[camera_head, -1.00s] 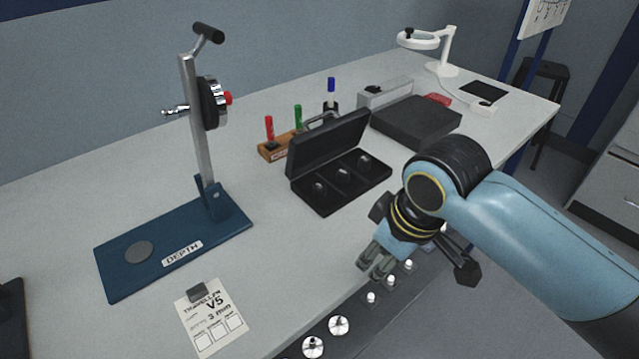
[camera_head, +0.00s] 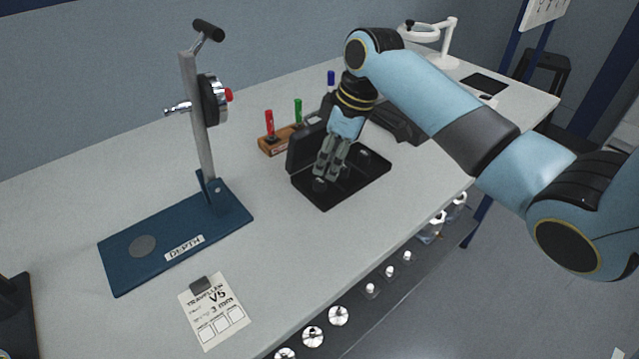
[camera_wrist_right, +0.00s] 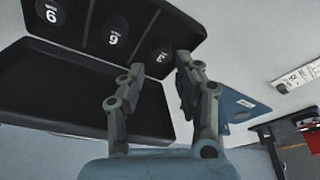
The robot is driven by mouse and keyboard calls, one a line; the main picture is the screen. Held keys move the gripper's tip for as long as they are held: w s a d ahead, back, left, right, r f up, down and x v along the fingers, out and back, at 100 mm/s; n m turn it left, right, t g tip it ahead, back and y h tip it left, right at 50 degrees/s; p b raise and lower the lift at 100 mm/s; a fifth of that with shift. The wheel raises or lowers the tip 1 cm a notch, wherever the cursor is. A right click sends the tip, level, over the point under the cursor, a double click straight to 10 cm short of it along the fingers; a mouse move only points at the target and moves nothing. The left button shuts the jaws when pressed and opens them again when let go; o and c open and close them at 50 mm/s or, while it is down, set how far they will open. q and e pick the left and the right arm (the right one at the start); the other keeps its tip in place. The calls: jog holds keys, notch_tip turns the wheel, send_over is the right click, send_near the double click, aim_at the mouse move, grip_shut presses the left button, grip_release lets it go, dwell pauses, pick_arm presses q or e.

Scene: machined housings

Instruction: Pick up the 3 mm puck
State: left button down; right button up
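The 3 mm puck (camera_head: 319,185) is a small dark disc at the left end of the open black case (camera_head: 346,200). In the right wrist view, the puck marked 3 (camera_wrist_right: 160,57) is the one nearest my fingertips. My right gripper (camera_head: 326,172) reaches down over the case, close to this puck. In the wrist view its fingers (camera_wrist_right: 161,66) are apart with nothing held between them, and the puck shows beyond the gap. The arm and fingers hide part of the case and its other pucks in the head view. My left gripper is not in view.
The case's raised lid (camera_head: 303,148) stands behind the fingers. Two other numbered pucks (camera_wrist_right: 113,36) (camera_wrist_right: 53,12) sit in the case. A blue depth stand (camera_head: 225,218) is to the left, a card (camera_head: 213,312) in front. Red and green markers (camera_head: 269,125) stand behind.

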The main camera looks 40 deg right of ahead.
aim_at(322, 182)
jog(key=x, duration=0.5)
jog(key=shift+a, duration=0.2)
jog(key=shift+s+f, duration=0.1)
jog(key=shift+o, duration=0.3)
grip_shut()
